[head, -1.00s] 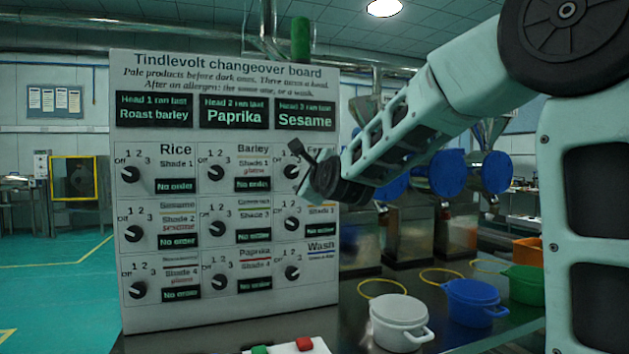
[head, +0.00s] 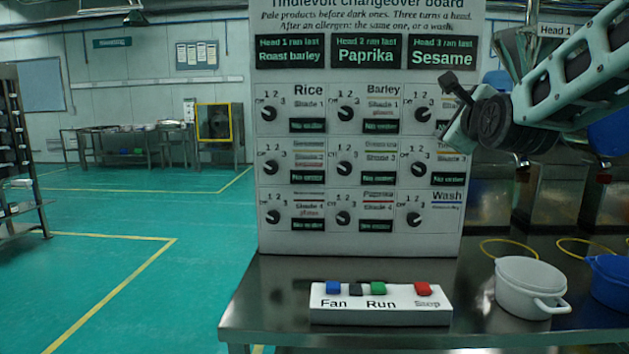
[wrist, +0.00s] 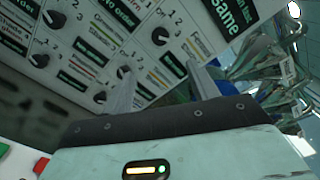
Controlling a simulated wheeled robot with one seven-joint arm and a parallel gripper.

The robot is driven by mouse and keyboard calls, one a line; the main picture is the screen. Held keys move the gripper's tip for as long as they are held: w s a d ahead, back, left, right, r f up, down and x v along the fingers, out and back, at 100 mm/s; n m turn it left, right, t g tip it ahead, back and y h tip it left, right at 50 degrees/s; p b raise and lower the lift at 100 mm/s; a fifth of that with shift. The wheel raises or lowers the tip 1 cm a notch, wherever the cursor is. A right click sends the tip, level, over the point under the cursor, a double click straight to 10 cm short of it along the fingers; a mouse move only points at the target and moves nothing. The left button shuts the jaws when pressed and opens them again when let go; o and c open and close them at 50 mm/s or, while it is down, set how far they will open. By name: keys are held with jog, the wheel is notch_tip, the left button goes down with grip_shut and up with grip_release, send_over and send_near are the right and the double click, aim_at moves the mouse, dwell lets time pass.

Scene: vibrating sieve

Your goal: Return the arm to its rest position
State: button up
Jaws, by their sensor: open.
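My gripper (head: 451,90) is raised in front of the right side of the changeover board (head: 355,232) in the head view, with my arm reaching in from the upper right. It hides part of the right column of knobs and labels. In the wrist view my gripper (wrist: 162,88) has its two fingers apart with nothing between them. The board's knobs and labels show tilted behind the fingers. I cannot tell exactly how far the fingertips are from the board, but no contact shows.
A button box (head: 380,308) with Fan, Run and Stop stands at the table's (head: 262,300) front. A white pot (head: 525,285) and a blue pot (head: 612,275) stand to the right, near yellow rings. Clear hoppers stand behind. Open green floor lies left.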

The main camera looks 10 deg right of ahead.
jog(key=s+a+f+n+g+y, duration=0.4)
jog(key=a+f+n, duration=0.4)
jog(key=a+f, duration=0.15)
jog(key=s+a+f+n+g+y, duration=0.3)
jog(key=s+a+f+n, duration=0.1)
jog(key=a+f+n, duration=0.6)
jog(key=s+a+f+n+g, duration=0.4)
jog(key=s+a+f, duration=0.1)
jog(key=s+a, duration=0.15)
jog(key=s+f+n+g+h, duration=0.1)
jog(key=s+f+n+g, duration=0.25)
jog(key=s+n, duration=0.45)
jog(key=s+f+n+g+h, duration=0.1)
jog(key=s+f+n+g, duration=0.3)
jog(key=s, duration=0.7)
notch_tip(320, 180, up, 16)
jog(key=n+t+p, duration=0.1)
jog(key=p, duration=1.3)
jog(key=shift+w+a+f+y+p, duration=0.25)
jog(key=shift+w+a+y+p, duration=0.05)
jog(key=shift+w+a+p, duration=0.15)
